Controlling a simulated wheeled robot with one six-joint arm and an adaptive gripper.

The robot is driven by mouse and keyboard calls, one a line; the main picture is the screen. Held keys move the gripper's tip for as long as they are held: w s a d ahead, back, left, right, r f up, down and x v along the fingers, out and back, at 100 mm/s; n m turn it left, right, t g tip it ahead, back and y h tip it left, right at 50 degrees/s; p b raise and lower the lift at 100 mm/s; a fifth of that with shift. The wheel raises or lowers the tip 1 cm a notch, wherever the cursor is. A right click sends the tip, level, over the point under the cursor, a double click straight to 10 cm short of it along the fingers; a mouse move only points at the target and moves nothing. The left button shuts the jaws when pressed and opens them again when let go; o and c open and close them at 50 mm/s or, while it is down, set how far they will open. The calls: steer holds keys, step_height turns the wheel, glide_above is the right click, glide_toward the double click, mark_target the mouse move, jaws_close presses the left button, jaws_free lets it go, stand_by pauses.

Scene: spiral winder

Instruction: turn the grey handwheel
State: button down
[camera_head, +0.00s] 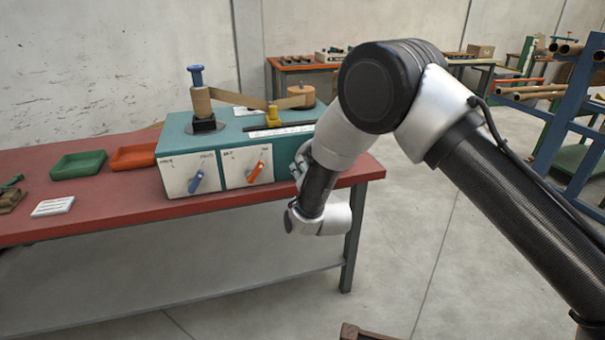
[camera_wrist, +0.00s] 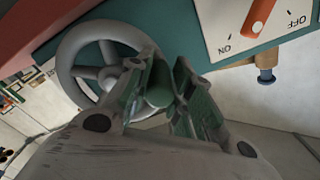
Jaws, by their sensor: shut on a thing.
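The grey handwheel (camera_wrist: 72,72), with a round rim and spokes, shows at the left of the wrist view, beside the teal winder body (camera_wrist: 180,32). My gripper (camera_wrist: 167,82) is at the right side of its rim. Its fingers are shut on a rounded grey-green handle (camera_wrist: 158,96), which appears to belong to the wheel; the fingers partly hide it. In the head view my arm reaches down to the right end of the teal winder (camera_head: 230,133) and hides most of the wheel and the grip.
The winder front has a blue lever (camera_head: 195,181) and an orange lever (camera_head: 256,172). A green tray (camera_head: 78,166), an orange tray (camera_head: 135,157) and a white block (camera_head: 53,206) lie left on the red bench (camera_head: 120,206).

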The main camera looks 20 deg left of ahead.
steer(key=shift+w+d+r+m, duration=0.15)
steer(key=shift+r+m, duration=0.55)
steer(key=shift+m, duration=0.4)
steer(key=c, duration=1.3)
jaws_free()
steer(key=v, duration=1.2)
